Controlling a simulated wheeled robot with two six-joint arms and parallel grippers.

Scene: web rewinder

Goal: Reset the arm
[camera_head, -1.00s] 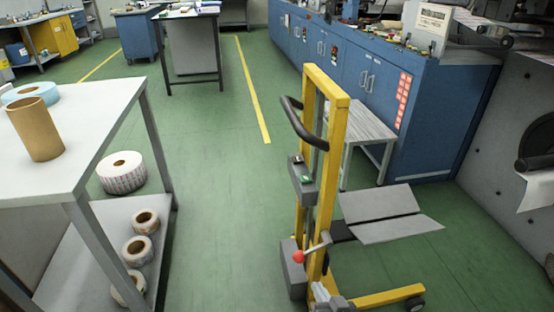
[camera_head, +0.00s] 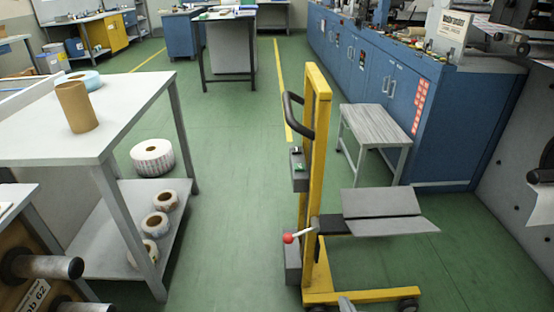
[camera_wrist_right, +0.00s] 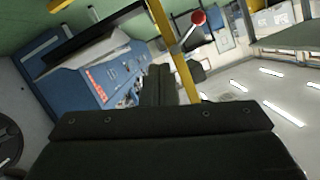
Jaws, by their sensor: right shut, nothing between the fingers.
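Only the grey tip of my right gripper (camera_head: 346,304) shows at the bottom edge of the head view, in front of the base of the yellow lift. In the right wrist view its dark fingers (camera_wrist_right: 160,85) are together with nothing between them. The yellow lift (camera_head: 318,150) stands upright, with a black handle and a lever with a red knob (camera_head: 288,238). The red knob also shows in the right wrist view (camera_wrist_right: 198,18), beyond the fingers and apart from them. My left gripper is not in view.
A grey shelf table (camera_head: 135,95) stands at left, with a cardboard core (camera_head: 76,107) on top and label rolls below. Machine shafts (camera_head: 45,266) jut in at lower left. A small grey table (camera_head: 376,124) and blue cabinets (camera_head: 385,95) stand at right.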

